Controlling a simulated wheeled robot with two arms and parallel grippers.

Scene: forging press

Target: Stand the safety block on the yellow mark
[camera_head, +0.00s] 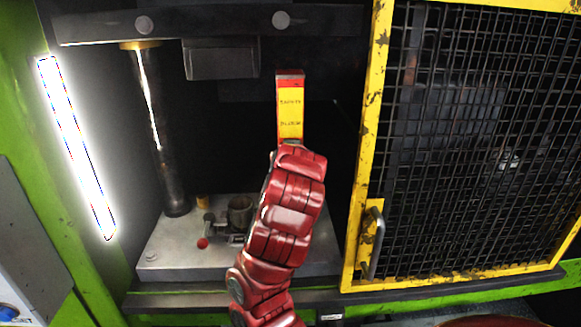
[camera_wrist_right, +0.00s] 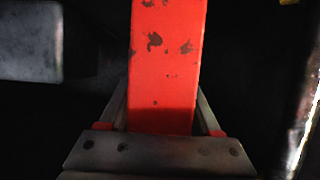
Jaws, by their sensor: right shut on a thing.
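The safety block (camera_head: 290,108) is a tall red bar with a yellow label, close to upright inside the press opening. Its lower part is hidden behind my red right arm in the head view. In the right wrist view the block (camera_wrist_right: 167,60) shows as a red, chipped face between the fingers. My right gripper (camera_wrist_right: 163,118) is shut on it. I cannot tell whether the block's lower end touches anything. I cannot make out the yellow mark; my arm covers part of the press bed (camera_head: 175,255). My left gripper is not in view.
A die fixture (camera_head: 240,212) and a red knob (camera_head: 202,243) sit on the bed. The yellow-framed mesh guard (camera_head: 367,150) is close on the right.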

